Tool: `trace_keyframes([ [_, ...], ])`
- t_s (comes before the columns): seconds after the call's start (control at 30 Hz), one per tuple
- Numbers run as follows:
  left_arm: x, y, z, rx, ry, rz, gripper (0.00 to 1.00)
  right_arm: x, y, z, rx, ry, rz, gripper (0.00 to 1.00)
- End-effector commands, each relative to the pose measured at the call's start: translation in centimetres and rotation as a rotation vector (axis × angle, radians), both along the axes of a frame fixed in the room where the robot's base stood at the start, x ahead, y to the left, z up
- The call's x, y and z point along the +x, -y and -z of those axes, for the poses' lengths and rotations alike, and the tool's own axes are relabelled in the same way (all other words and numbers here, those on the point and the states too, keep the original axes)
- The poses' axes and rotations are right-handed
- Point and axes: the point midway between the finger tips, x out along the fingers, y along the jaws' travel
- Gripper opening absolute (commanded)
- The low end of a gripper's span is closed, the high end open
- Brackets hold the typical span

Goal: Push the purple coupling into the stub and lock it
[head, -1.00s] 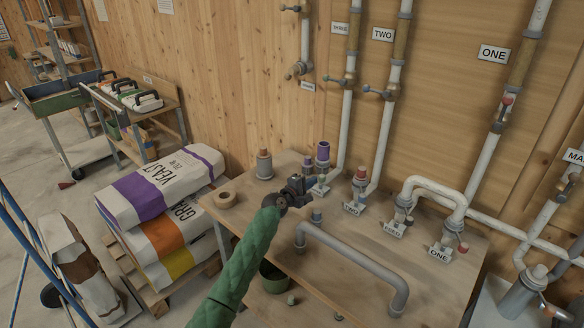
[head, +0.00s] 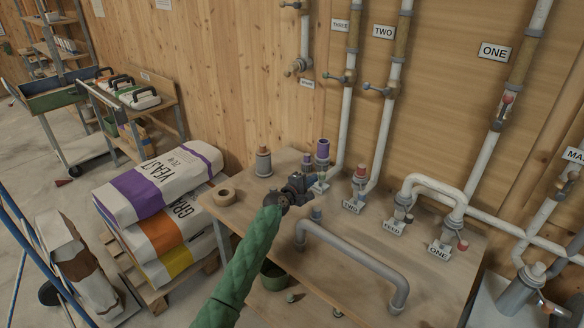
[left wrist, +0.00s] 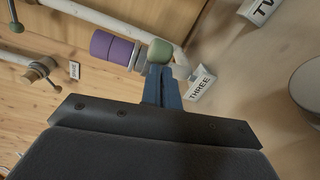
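The purple coupling (head: 323,149) stands at the foot of the pipe marked three, at the back of the bench. In the left wrist view the purple coupling (left wrist: 112,48) lies in line with a grey collar (left wrist: 139,58) and a green knob (left wrist: 160,52). The THREE label (left wrist: 200,85) is beside them. My left gripper (head: 314,184) is just in front of the stub. Its blue fingers (left wrist: 162,72) lie side by side, tips at the green knob; contact is unclear. How far the coupling sits in the stub is hidden. My right gripper is not in view.
A grey bent pipe (head: 352,255) lies on the bench in front. A tape roll (head: 226,196) and a grey cylinder with a brown top (head: 263,163) stand left. The TWO (head: 351,206), FEED (head: 393,227) and ONE (head: 439,251) stubs stand right.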

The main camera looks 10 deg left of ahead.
Motion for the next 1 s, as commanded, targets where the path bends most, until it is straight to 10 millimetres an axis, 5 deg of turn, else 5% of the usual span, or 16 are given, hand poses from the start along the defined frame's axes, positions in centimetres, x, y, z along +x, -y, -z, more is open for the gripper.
trace_keyframes([
  [0.07,-0.7,1.7,0.0,-0.005,-0.002,0.024,0.0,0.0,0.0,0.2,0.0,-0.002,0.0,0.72],
  [0.6,-6.4,-3.7,-0.1,-0.007,0.0,-0.001,0.0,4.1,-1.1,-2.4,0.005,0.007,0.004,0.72],
  [1.0,-7.0,-4.4,-0.2,-0.006,-0.001,-0.005,0.0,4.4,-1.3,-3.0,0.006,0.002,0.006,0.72],
])
